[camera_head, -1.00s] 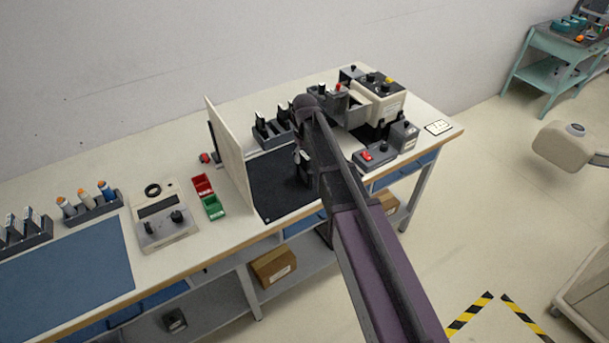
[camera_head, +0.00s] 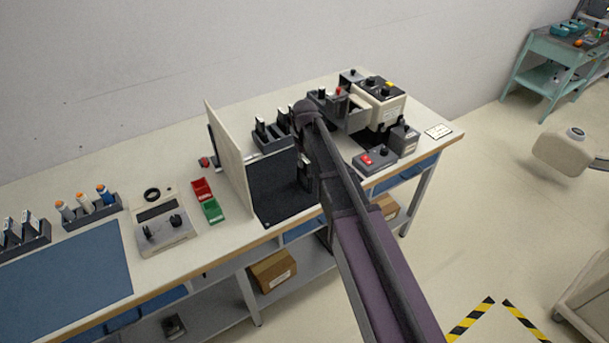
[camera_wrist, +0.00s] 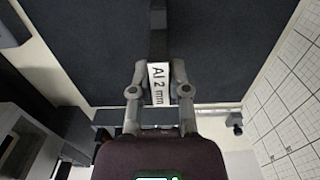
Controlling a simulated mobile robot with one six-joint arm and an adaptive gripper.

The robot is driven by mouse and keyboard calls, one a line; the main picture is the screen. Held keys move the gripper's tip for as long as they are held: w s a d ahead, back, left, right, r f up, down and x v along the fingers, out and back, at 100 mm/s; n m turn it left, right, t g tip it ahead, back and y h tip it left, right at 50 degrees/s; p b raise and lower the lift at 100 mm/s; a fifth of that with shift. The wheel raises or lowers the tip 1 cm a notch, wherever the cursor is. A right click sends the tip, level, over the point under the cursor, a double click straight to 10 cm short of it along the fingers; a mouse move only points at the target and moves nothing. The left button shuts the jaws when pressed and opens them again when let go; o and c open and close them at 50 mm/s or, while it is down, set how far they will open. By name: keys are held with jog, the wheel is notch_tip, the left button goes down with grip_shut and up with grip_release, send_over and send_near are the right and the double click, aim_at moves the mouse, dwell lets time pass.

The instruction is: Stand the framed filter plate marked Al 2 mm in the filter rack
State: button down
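The filter plate marked "Al 2 mm" (camera_wrist: 158,85) shows its white label between my fingers in the wrist view. My gripper (camera_wrist: 160,68) is closed around the labelled part. In the head view a dark plate (camera_head: 304,180) hangs below my wrist over the dark mat, partly hidden by my arm; its lower edge's clearance cannot be told. A dark rack (camera_head: 268,146), apparently the filter rack, stands behind the mat, left of my wrist. Upright dark pieces with pale tops stand in it. My arm hides its right end.
A pale upright panel (camera_head: 228,160) borders the dark mat (camera_head: 275,200) on the left. Grey and cream devices (camera_head: 380,105) and a red-button box (camera_head: 373,160) stand at right. Red and green bins (camera_head: 207,200) lie beyond the panel. The mat's front is clear.

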jog(key=shift+r, duration=0.2)
dwell(0.4)
notch_tip(320, 180, up, 4)
jog(key=p, duration=0.4)
jog(key=shift+f, duration=0.2)
jog(key=s+d+r+p, duration=0.1)
jog(key=s+d, duration=0.3)
jog(key=s, duration=1.1)
jog(key=shift+s, duration=0.25)
notch_tip(320, 180, down, 4)
jog(key=b, duration=0.4)
jog(key=shift+f, duration=0.15)
jog(key=shift+d, duration=0.1)
